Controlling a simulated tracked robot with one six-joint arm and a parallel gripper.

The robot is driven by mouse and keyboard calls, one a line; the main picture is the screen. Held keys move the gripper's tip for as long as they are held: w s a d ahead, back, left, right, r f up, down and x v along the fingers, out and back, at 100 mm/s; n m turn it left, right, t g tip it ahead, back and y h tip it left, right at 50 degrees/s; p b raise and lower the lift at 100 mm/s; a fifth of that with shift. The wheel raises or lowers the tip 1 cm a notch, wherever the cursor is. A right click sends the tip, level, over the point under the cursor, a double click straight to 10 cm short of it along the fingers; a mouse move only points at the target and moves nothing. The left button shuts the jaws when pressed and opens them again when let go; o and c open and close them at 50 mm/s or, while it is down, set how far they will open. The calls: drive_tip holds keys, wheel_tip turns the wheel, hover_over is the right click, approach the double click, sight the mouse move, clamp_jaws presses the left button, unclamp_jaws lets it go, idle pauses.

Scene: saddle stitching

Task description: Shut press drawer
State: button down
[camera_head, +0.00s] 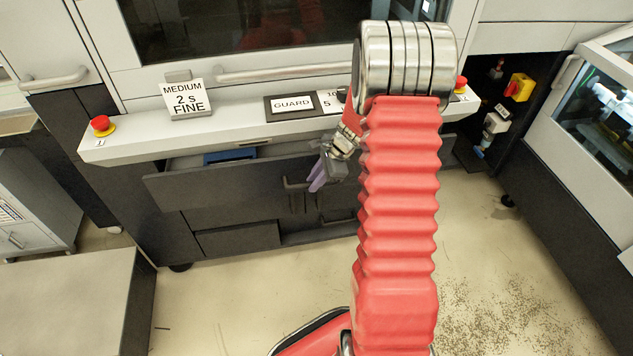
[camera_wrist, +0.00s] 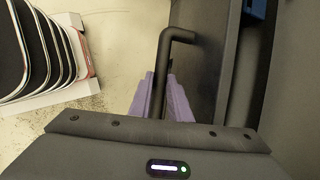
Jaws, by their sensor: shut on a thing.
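The press drawer (camera_head: 230,185) has a wide dark grey front and stands pulled out below the white ledge. A blue thing (camera_head: 228,156) shows inside it, and a blue piece also shows at the top right of the wrist view (camera_wrist: 257,8). The drawer's dark bar handle (camera_wrist: 162,70) passes between the purple fingers of my gripper (camera_wrist: 160,97). My gripper is shut on this handle, in front of the drawer front.
The white ledge (camera_head: 130,146) above carries a red stop button (camera_head: 101,124) and label plates. More dark panels (camera_head: 238,237) lie below the drawer. A grey-topped cabinet (camera_head: 70,300) stands at the lower left. The floor (camera_head: 230,300) in front is clear.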

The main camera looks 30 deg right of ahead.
drive_tip(key=c, duration=1.6)
unclamp_jaws()
drive_tip(key=shift+a, duration=0.1)
drive_tip(key=shift+c, duration=0.2)
drive_tip(key=shift+r, duration=0.1)
drive_tip(key=v, duration=1.3)
drive_tip(key=shift+r, duration=0.2)
drive_tip(key=shift+s, duration=0.1)
